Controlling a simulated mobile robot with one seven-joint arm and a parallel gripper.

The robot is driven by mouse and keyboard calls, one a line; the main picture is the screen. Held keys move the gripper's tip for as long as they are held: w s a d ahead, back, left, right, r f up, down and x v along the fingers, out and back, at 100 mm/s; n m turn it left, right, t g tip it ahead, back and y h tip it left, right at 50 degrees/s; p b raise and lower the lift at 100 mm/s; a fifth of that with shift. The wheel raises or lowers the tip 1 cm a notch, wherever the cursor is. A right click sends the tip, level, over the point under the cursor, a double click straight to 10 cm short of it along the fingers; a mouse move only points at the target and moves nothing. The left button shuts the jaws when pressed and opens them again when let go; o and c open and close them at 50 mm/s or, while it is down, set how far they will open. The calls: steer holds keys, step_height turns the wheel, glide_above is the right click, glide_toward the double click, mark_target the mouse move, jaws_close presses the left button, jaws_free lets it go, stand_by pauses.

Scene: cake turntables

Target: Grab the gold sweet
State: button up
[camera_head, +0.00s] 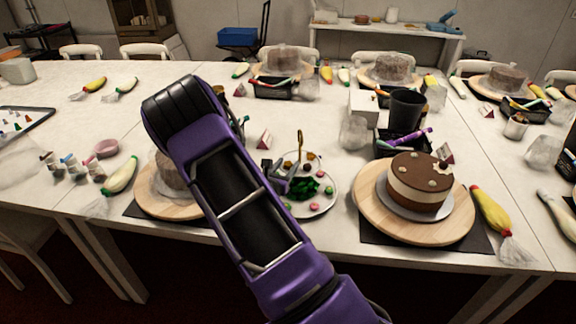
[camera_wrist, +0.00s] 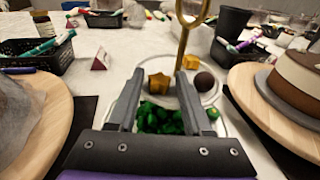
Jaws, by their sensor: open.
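A gold, star-like sweet (camera_wrist: 158,83) lies on the upper plate of a clear tiered stand (camera_head: 327,207) with a gold handle (camera_wrist: 188,35). My gripper (camera_wrist: 159,76) is open over the stand. In the wrist view the gold sweet shows between its two fingertips, with nothing visibly clamped. I cannot tell the exact depth between fingertips and sweet. A second gold piece (camera_wrist: 185,69) lies just behind, by the handle. In the head view my gripper (camera_head: 283,181) is at the stand's left side, and the arm hides part of that area.
A dark round sweet (camera_wrist: 205,83) sits right of the gold one. Green sweets (camera_wrist: 160,118) lie on the tier below. The upright handle stands close to the right finger. A chocolate cake (camera_head: 419,183) on a wooden turntable (camera_head: 374,222) is to the right; another turntable (camera_head: 146,200) is left.

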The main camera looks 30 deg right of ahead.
jaws_close()
stand_by(0.3)
